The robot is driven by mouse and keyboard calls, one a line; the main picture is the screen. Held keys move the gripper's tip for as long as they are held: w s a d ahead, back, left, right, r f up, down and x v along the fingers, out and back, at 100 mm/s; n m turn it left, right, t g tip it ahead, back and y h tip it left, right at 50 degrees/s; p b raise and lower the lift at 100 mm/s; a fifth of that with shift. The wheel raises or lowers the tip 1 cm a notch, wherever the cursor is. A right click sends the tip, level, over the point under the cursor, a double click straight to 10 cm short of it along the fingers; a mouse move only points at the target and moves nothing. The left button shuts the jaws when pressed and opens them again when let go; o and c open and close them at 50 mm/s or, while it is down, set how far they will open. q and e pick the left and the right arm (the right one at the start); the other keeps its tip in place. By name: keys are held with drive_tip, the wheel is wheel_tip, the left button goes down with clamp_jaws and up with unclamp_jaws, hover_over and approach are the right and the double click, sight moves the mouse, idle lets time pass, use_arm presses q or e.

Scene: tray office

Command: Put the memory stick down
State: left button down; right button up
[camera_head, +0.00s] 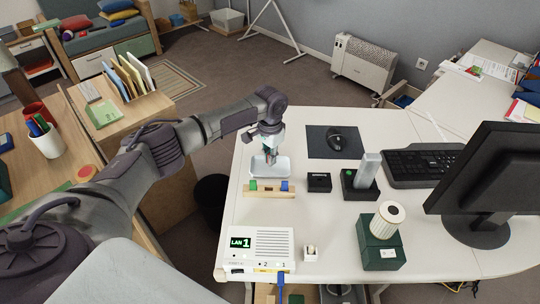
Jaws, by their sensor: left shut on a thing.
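My left gripper (269,157) points down over a small pale tray (257,170) on the white desk. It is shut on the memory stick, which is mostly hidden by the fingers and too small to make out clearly. I cannot tell whether the stick touches the tray. A wooden bar (268,194) with a green block (253,185) and a blue block (285,186) lies just in front of the tray. My right gripper is not in view.
A black box (319,182), a grey device in a black stand (367,171) and a mouse on a dark mat (318,143) are to the right. A LAN box (262,240) and a green box (379,251) stand in front. A monitor (495,175) and keyboard (415,167) fill the right side.

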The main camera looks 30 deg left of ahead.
use_arm(q)
drive_tip(key=shift+f, duration=0.3)
drive_tip(key=c, duration=1.3)
unclamp_jaws()
wheel_tip(320, 180, up, 13)
drive_tip(key=shift+r, duration=0.15)
